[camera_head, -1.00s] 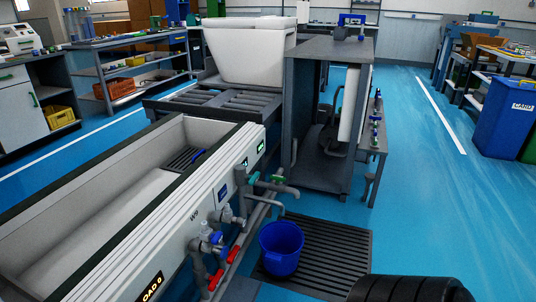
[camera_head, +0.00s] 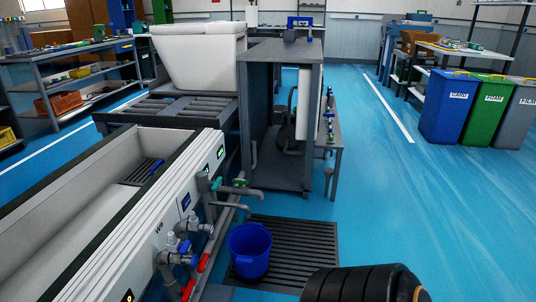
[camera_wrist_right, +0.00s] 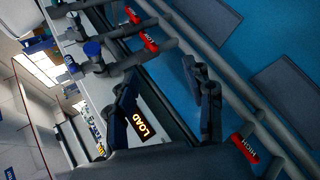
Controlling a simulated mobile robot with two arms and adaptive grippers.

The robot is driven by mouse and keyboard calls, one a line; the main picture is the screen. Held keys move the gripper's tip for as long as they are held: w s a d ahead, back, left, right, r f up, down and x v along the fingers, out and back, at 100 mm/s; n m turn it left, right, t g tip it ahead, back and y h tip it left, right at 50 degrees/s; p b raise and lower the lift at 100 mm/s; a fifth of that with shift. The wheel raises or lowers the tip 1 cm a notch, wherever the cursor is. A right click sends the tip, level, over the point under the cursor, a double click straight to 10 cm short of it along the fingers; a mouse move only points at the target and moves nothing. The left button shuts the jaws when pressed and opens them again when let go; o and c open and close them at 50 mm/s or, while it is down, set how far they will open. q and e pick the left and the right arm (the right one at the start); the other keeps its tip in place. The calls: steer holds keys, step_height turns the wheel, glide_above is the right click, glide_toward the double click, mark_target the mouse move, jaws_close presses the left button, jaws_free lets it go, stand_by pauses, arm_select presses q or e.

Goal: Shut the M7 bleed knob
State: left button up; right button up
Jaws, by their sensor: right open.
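No knob can be read as M7 in these frames. On the front of the white trough bench, the head view shows a teal knob (camera_head: 215,184) and a green knob (camera_head: 240,182) on grey pipes. A blue valve knob (camera_head: 184,246) sits lower on the front, above red handles (camera_head: 203,262). The right wrist view shows a blue knob (camera_wrist_right: 92,47) and red handles marked LOW (camera_wrist_right: 151,42) and HIGH (camera_wrist_right: 244,146). My right gripper (camera_wrist_right: 165,98) is open and empty in that view, close to the panel with the lit LOAD display (camera_wrist_right: 140,124). My left gripper is not in view.
A blue bucket (camera_head: 250,250) stands on a dark floor grate (camera_head: 300,250) under the spout. A grey cabinet (camera_head: 285,55) stands behind it, with a small side bench (camera_head: 335,130). Blue, green and grey bins stand at right. The blue floor between is clear.

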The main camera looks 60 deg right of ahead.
steer(key=s+a+f+m+g+y+p, duration=0.4)
steer(key=a+m+g+y+p, duration=0.25)
steer(key=m+p, duration=0.3)
steer(key=s+d+f+p, duration=0.1)
steer(key=s+f+p, duration=0.3)
steer(key=s+p, duration=0.8)
steer(key=p, duration=0.8)
steer(key=shift+s+d+f, duration=0.15)
steer(key=shift+s+f, duration=0.05)
steer(key=shift+f, duration=0.15)
steer(key=shift+g, duration=0.25)
